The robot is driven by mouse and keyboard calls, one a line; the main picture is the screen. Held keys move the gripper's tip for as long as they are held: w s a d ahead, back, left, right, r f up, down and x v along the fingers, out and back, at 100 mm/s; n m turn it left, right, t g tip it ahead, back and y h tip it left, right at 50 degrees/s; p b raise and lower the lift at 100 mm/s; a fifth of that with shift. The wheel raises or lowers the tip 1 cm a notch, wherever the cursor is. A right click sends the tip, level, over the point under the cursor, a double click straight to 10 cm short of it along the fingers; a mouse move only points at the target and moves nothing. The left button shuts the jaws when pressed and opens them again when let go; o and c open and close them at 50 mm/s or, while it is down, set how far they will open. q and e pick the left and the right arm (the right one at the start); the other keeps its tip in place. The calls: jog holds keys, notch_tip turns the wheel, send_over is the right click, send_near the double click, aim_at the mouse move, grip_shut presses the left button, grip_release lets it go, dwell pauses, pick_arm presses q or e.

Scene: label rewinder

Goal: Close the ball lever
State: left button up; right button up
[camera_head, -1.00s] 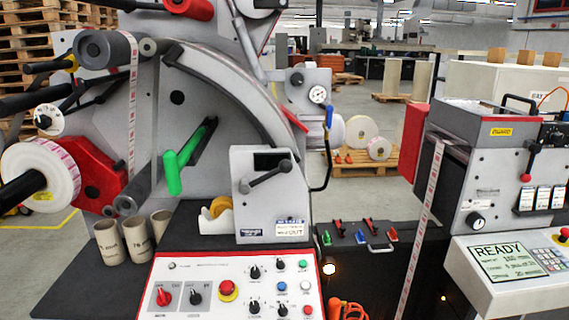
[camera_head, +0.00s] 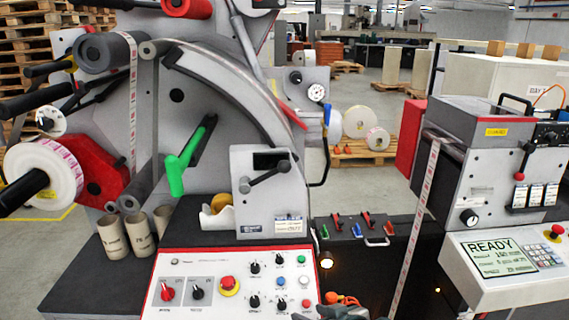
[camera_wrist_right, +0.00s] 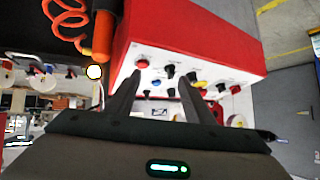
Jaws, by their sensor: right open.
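A black lever with ball ends (camera_head: 265,178) sits tilted on the front of a grey box (camera_head: 262,220) at the middle of the rewinder. Another black lever with a red ball end (camera_head: 522,162) hangs on the grey unit at the right. I cannot tell which one is the ball lever. My right gripper (camera_head: 345,312) just shows at the bottom edge of the head view, below the black box and well away from both levers. In the right wrist view its two fingers (camera_wrist_right: 155,95) are apart, with nothing between them. My left gripper is not in view.
A white control panel (camera_head: 210,270) with knobs and buttons lies left of my right gripper; the right wrist view shows it with a red side (camera_wrist_right: 200,35). An orange coiled cord (camera_wrist_right: 68,15) hangs nearby. A green handle (camera_head: 178,172) juts from the rewinder. A paper web (camera_head: 415,220) runs at the right.

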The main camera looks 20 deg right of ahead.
jog(key=w+d+r+t, duration=0.2)
jog(key=w+r, duration=0.1)
jog(key=r, duration=0.5)
jog(key=w+d+r+t, duration=0.15)
jog(key=w+r, duration=0.25)
jog(key=r, duration=0.4)
jog(key=m+t+y, duration=0.1)
jog(key=t, duration=0.3)
send_near(288, 168)
jog(key=s+d, duration=0.1)
jog(key=s, duration=0.4)
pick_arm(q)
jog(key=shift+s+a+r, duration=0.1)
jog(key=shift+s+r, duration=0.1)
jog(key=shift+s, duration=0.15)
pick_arm(e)
jog(key=shift+s+r, duration=0.1)
jog(key=shift+s, duration=0.1)
pick_arm(q)
jog(key=shift+p, duration=0.3)
pick_arm(e)
jog(key=shift+w, duration=0.15)
